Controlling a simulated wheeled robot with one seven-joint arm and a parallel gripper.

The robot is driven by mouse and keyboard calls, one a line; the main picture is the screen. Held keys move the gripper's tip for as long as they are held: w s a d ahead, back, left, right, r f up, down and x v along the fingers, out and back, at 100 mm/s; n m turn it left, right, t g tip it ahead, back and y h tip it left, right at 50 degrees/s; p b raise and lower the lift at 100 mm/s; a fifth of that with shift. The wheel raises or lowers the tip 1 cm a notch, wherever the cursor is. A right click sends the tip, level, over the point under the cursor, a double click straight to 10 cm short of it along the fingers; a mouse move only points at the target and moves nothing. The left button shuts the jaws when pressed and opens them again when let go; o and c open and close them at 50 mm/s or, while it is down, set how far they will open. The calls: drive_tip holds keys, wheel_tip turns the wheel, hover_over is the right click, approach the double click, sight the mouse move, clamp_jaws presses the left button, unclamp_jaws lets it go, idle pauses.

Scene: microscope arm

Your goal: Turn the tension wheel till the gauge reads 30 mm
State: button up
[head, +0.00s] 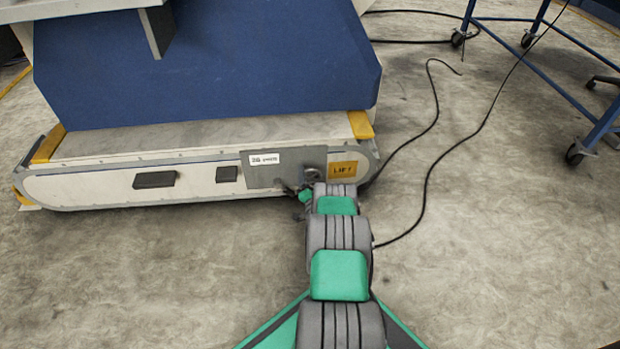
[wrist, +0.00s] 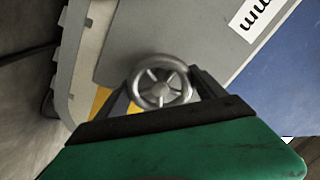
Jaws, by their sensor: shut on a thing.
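The tension wheel (wrist: 159,87) is a small silver spoked handwheel on a grey panel, seen close up in the wrist view. My gripper (wrist: 160,92) has its two dark fingers on either side of the wheel and is shut on its rim. In the head view the wheel (head: 311,174) shows small at the panel's right end, partly hidden by my arm. The grey panel (head: 262,176) carries a white label (head: 265,159). No gauge reading can be made out.
The panel is on the low side of a large machine base (head: 100,187) with a blue body (head: 200,75) above. Cables (head: 428,170) lie on the floor to the right. A blue wheeled frame (head: 555,80) stands at the upper right.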

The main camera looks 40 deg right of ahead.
drive_tip(key=shift+f, duration=0.1)
drive_tip(key=c, duration=0.4)
drive_tip(key=shift+n, duration=0.4)
drive_tip(key=n, duration=0.9)
drive_tip(key=shift+s+f+n, duration=0.1)
drive_tip(key=shift+n, duration=0.3)
drive_tip(key=n, duration=0.6)
drive_tip(key=shift+s+d+n, duration=0.1)
drive_tip(key=shift+n, duration=2.6)
